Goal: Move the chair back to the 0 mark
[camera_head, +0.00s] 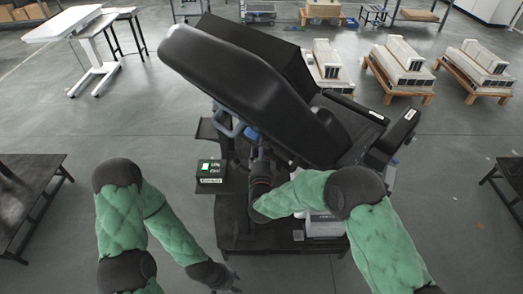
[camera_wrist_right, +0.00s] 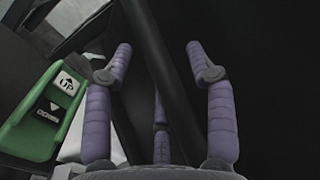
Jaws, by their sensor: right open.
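The black chair (camera_head: 232,75) stands in the middle of the head view, with its long padded back tilted toward the upper left. Its seat (camera_head: 345,120) lies to the right. My right gripper (camera_head: 256,148) is under the chair back beside the frame. In the right wrist view its purple fingers (camera_wrist_right: 158,58) are open, with a dark bar and dark surface behind them. A green control (camera_wrist_right: 45,115) with UP and down arrow labels is left of the fingers. My left gripper (camera_head: 230,284) is low in the head view, its fingers too small to read. I cannot make out a 0 mark.
A small black box with a lit green panel (camera_head: 211,171) sits on a ledge left of the chair column. Dark tables stand at the left (camera_head: 30,190) and right (camera_head: 512,172). Pallets with white blocks (camera_head: 402,58) are behind.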

